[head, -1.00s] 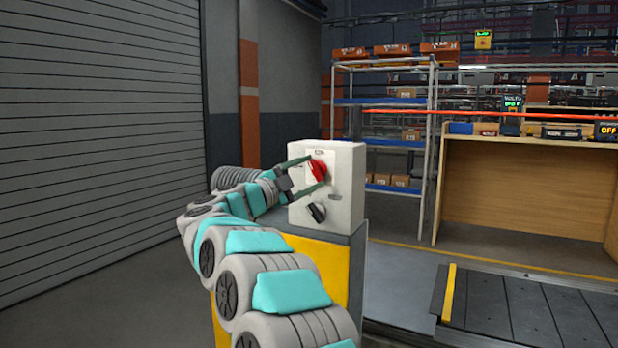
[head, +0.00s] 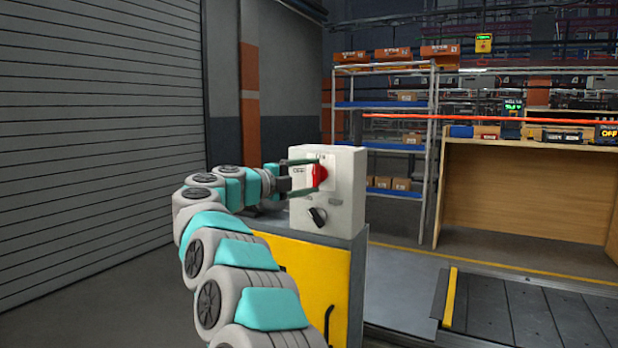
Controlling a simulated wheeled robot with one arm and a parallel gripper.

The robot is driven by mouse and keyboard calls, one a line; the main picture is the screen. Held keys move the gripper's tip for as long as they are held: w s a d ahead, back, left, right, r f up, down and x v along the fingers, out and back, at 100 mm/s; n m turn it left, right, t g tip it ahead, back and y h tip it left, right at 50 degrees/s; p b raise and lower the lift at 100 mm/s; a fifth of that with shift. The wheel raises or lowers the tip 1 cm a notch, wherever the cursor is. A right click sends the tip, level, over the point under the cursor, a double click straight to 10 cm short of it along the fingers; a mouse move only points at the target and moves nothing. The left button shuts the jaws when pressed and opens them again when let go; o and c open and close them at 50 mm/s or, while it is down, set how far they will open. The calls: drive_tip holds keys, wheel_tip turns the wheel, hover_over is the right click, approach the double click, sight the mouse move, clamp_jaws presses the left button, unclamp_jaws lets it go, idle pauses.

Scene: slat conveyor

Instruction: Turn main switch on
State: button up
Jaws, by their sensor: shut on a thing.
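The main switch, a red knob (head: 320,174), is on the front face of a white control box (head: 345,200). A black knob (head: 317,216) sits below it on the same face. My gripper (head: 314,176) reaches in from the left. Its two thin fingers are shut on the red knob, one above and one below. The fingers partly cover the knob and the labels around it, which are too small to read.
The control box stands on a cabinet with a yellow front (head: 305,275). A slat conveyor (head: 520,310) is at the lower right. A wooden bench (head: 530,195) and a metal shelf rack (head: 385,150) stand behind. A shutter door (head: 100,140) fills the left side.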

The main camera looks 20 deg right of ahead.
drive_tip(key=shift+f, duration=0.15)
drive_tip(key=o, duration=1.2)
drive_tip(key=shift+o, duration=0.2)
drive_tip(key=v, duration=0.7)
drive_tip(key=shift+a+b, duration=0.3)
drive_tip(key=shift+a, duration=0.1)
drive_tip(key=shift+s, duration=0.1)
